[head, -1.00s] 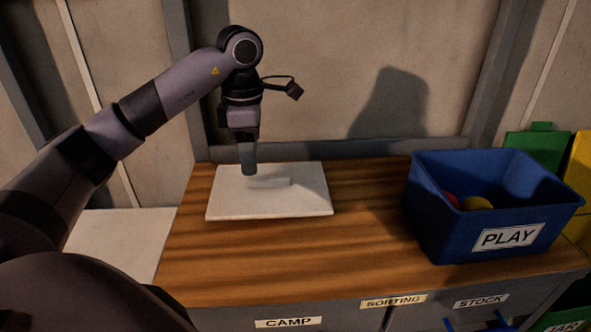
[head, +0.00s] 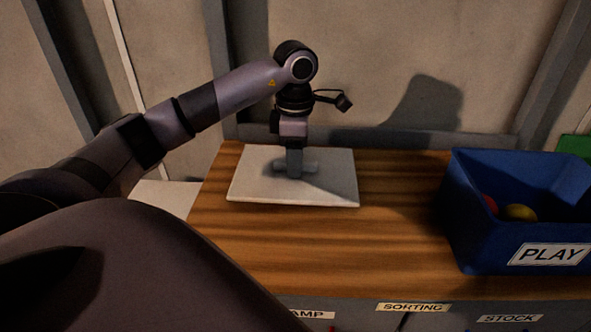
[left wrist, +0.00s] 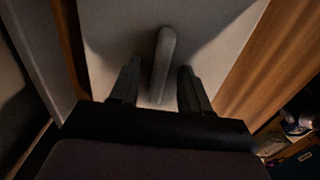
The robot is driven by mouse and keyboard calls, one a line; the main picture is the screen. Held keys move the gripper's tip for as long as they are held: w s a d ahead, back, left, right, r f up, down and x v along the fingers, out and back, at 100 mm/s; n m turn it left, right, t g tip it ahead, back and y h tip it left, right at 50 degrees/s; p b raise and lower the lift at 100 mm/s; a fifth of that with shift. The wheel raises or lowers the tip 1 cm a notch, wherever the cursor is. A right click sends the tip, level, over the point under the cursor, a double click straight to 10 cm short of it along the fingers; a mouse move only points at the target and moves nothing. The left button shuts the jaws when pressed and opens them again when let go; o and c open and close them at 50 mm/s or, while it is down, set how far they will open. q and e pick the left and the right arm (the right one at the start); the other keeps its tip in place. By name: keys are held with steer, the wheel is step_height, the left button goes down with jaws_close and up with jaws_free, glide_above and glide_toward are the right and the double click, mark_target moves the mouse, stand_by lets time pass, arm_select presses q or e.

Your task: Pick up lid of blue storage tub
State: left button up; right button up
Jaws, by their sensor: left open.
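The lid (head: 335,188) is a flat white rectangular panel with a raised bar handle (head: 311,166) in its middle. It lies on the wooden bench top, left of the blue tub (head: 480,235) labelled PLAY. My left gripper (head: 295,174) points straight down at the handle and partly hides it. In the left wrist view the open fingers of my left gripper (left wrist: 157,85) stand on either side of the near part of the handle (left wrist: 163,52). I cannot tell whether they touch the lid. My right gripper is not in view.
The blue tub is open and holds a red ball (head: 490,204) and a yellow ball (head: 520,212). The wooden bench top (head: 340,245) is clear in front of the lid and between lid and tub. A wall with grey posts stands close behind.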

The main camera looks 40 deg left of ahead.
arm_select(q)
jaws_close()
steer(key=shift+r, duration=0.15)
